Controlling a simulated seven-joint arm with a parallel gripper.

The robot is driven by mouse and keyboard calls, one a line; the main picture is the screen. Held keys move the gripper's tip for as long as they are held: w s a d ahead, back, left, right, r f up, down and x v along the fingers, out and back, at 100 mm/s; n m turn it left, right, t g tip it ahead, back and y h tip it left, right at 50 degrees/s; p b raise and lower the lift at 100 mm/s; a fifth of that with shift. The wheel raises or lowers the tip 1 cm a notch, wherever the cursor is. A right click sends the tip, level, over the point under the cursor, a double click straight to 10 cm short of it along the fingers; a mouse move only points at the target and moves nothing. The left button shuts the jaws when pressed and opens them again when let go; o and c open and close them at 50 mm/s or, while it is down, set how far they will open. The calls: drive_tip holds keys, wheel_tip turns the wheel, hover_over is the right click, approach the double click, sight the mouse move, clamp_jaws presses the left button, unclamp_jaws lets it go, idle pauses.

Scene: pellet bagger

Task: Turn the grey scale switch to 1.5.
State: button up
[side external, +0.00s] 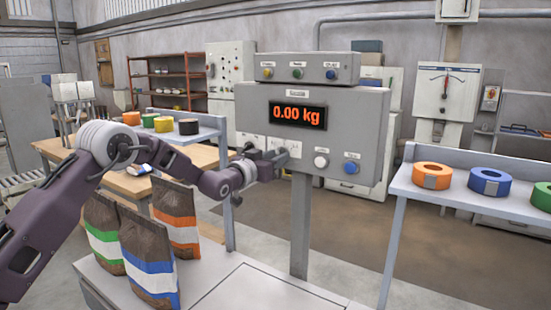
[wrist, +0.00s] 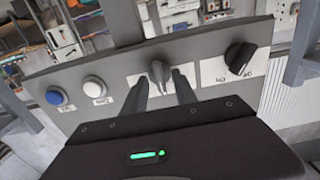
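The grey scale switch (wrist: 157,72) is a knob on a white plate, near the middle of the wrist view, where the panel appears upside down. The plate's markings are too covered and small to read, so I cannot tell its setting. My gripper (wrist: 160,78) is open, with one finger on each side of the knob and a visible gap on both sides. In the side external view my gripper (side external: 284,156) is at the panel's lower left part and hides the switch. The display (side external: 298,115) reads 0.00 kg.
A black switch (wrist: 240,57) is right of the grey one in the wrist view. A white button (side external: 321,161) and a blue button (side external: 351,167) are on the same panel (side external: 365,120). Filled bags (side external: 147,255) stand below my arm. Tape rolls (side external: 490,182) lie on the right shelf.

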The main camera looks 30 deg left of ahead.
drive_tip(key=shift+s, duration=0.1)
drive_tip(key=s, duration=0.7)
drive_tip(key=s+d+r+g, duration=0.1)
drive_tip(key=s+r+g, duration=0.2)
drive_tip(key=s, duration=0.5)
drive_tip(key=s+d+r+g, duration=0.1)
drive_tip(key=s+r+g, duration=0.15)
drive_tip(key=s, duration=0.55)
drive_tip(key=s+d+f+g, duration=0.1)
drive_tip(key=s+f+g, duration=0.1)
drive_tip(key=s, duration=0.9)
drive_tip(key=s+f+g, duration=0.2)
drive_tip(key=s+f, duration=0.1)
drive_tip(key=s, duration=0.8)
drive_tip(key=s+d+f+g, duration=0.1)
drive_tip(key=s+f+g, duration=0.1)
drive_tip(key=s, duration=0.9)
drive_tip(key=shift+s+d+f+g, duration=0.25)
drive_tip(key=shift+s+d+g, duration=0.1)
drive_tip(key=shift+g, duration=0.1)
